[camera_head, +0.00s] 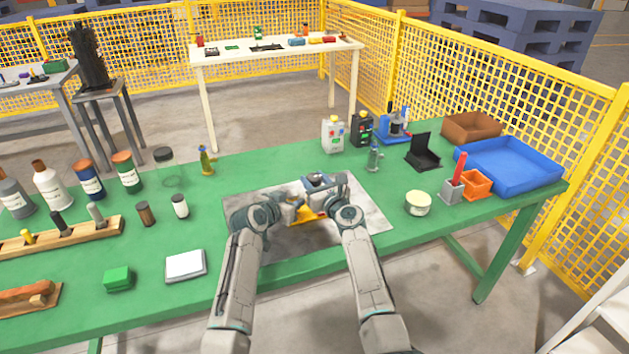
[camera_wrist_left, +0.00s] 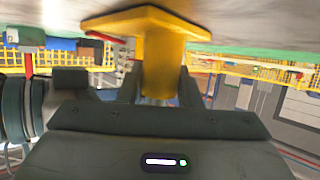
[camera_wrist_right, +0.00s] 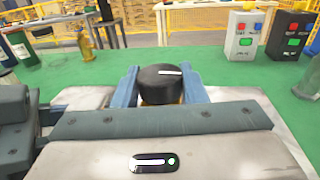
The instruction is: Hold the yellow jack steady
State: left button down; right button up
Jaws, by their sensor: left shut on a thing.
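The yellow jack (camera_head: 305,216) stands on the grey plate on the green table, partly hidden by my grippers. In the left wrist view, turned upside down, its yellow post (camera_wrist_left: 163,65) and flat base show. My left gripper (camera_head: 293,206) is low at the jack, shut on the post. My right gripper (camera_head: 322,181) is higher, at the jack's top. In the right wrist view a round black part (camera_wrist_right: 161,83) sits between its blue fingers; whether they press on it, I cannot tell.
The grey plate (camera_head: 370,215) lies around the jack. A round tin (camera_head: 418,203), an orange bin (camera_head: 476,184) and a blue tray (camera_head: 510,166) stand right. A white box (camera_head: 186,265) and several bottles stand left.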

jog(key=c, duration=0.4)
jog(key=shift+o, duration=0.2)
jog(key=shift+a+m+h, duration=0.1)
jog(key=shift+m+h, duration=0.2)
jog(key=shift+h, duration=0.1)
jog(key=shift+m+t+h, duration=0.5)
jog(key=shift+h, duration=0.2)
jog(key=o, duration=1)
